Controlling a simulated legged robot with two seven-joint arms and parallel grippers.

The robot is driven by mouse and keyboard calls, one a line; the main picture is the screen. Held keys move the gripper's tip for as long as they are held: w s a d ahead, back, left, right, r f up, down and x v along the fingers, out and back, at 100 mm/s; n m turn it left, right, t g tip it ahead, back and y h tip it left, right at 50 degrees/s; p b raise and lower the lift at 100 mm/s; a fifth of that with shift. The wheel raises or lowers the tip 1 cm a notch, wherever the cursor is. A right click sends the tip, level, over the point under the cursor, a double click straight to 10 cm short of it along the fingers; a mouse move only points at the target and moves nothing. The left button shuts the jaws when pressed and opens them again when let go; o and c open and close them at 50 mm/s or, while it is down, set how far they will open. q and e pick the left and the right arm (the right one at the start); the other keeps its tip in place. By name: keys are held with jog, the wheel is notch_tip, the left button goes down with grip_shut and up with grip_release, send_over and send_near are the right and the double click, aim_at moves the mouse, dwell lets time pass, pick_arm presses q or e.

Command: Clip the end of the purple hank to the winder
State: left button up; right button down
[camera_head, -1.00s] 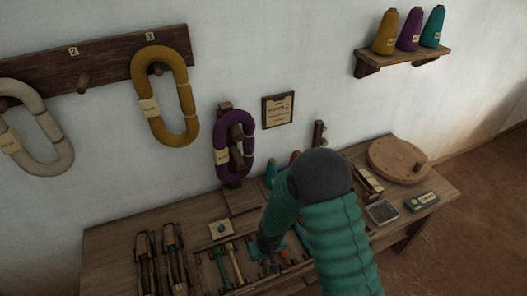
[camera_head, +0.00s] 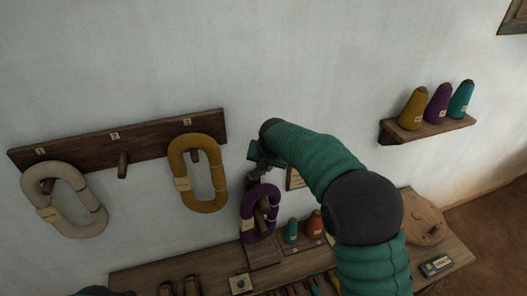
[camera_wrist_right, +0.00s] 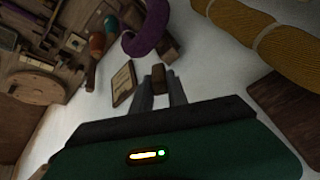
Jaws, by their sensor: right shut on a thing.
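The purple hank (camera_head: 247,215) hangs in a loop on a wooden stand (camera_head: 263,215) at the back of the bench; part of the loop also shows at the top of the right wrist view (camera_wrist_right: 150,35). My right gripper (camera_head: 254,177) is just above the top of the hank, beside the wall. In the right wrist view its fingers (camera_wrist_right: 159,88) are shut on a small brown piece (camera_wrist_right: 158,74), apart from the hank in that picture. I cannot tell whether any yarn is between the fingers, or which wooden part is the winder. My left gripper is not in view.
A wall rack (camera_head: 120,140) carries a cream hank (camera_head: 85,228) and a mustard hank (camera_head: 180,160), left of my right gripper. A card (camera_head: 293,180) is partly behind my arm. A teal cone (camera_head: 290,231) and an orange one (camera_head: 315,223) stand right of the hank.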

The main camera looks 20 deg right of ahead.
jog(key=shift+a, duration=0.15)
jog(key=shift+s+a+f+b, duration=0.15)
jog(key=shift+s+f+b, duration=0.05)
jog(key=shift+f+b, duration=0.45)
jog(key=f+b, duration=0.2)
jog(key=shift+d+f, duration=0.35)
jog(key=shift+f, duration=0.05)
jog(key=shift+w+d+f+b, duration=0.1)
jog(key=shift+d+f+b, duration=0.05)
jog(key=shift+f+b, duration=0.35)
jog(key=shift+a+r, duration=0.15)
jog(key=shift+a, duration=0.2)
